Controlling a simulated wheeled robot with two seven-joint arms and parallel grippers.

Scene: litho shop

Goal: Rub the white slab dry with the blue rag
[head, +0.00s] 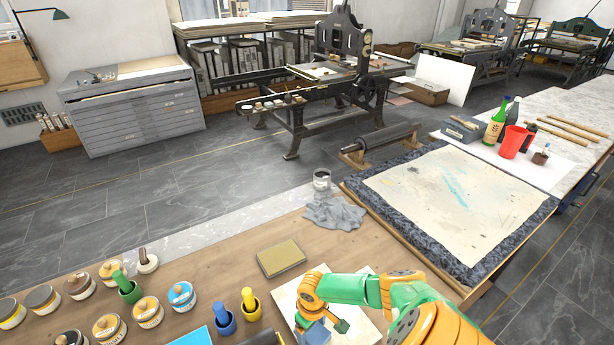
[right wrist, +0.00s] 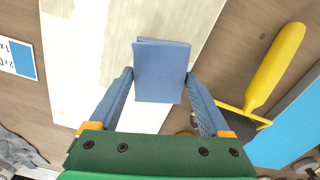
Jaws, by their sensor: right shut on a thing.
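The white slab (head: 289,299) lies flat on the wooden bench at the bottom middle of the head view, partly hidden by my right arm. In the right wrist view the slab (right wrist: 88,50) is off-white with faint pale patches. My right gripper (head: 318,326) is over the slab, shut on the blue rag (head: 315,335). In the right wrist view the folded rag (right wrist: 162,70) sits between the two fingertips, above the slab's face. I cannot tell whether it touches the slab. My left gripper is not in view.
A yellow-handled tool (right wrist: 275,62) lies beside the slab. A yellowish block (head: 281,258) and a grey cloth (head: 334,213) lie behind it.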

